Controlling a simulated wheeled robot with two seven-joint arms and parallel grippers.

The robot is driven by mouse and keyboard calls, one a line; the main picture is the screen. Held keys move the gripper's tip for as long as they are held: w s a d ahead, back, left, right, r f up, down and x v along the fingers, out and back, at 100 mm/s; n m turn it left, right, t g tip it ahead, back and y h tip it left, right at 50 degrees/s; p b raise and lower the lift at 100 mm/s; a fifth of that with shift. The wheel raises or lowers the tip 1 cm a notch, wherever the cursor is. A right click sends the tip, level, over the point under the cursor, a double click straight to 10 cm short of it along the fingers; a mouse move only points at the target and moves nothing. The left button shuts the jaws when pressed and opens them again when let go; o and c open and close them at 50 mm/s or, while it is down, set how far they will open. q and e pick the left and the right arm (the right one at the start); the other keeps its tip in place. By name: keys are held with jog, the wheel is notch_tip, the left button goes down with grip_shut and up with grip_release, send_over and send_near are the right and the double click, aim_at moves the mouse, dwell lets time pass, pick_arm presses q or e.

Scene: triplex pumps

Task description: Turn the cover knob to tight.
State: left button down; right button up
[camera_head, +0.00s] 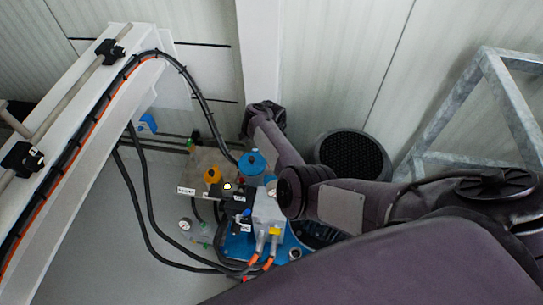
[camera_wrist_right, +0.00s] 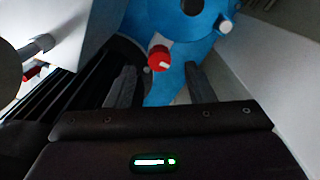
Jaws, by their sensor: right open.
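A round red knob (camera_wrist_right: 159,60) with a white mark sits on a blue pump body (camera_wrist_right: 178,40) in the right wrist view. I take it to be the cover knob; I cannot make it out in the head view. My right gripper (camera_wrist_right: 160,83) is open and empty, with a dark finger on either side of the knob's line. The knob appears just beyond the fingertips, and no contact shows. In the head view my right arm reaches in from the right, and its gripper is not discernible there. My left gripper is not in view.
The pump unit (camera_head: 266,211) has a blue cap (camera_head: 252,163), a yellow cap (camera_head: 211,175) and orange-ended cables. Black hoses loop to its left. A white sloping beam (camera_head: 90,110) stands left, a metal frame (camera_head: 520,110) right. A dark round grille (camera_head: 352,155) lies behind my arm.

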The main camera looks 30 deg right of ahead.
jog(key=shift+r+p, duration=0.5)
jog(key=shift+r, duration=1.75)
jog(key=shift+r, duration=0.1)
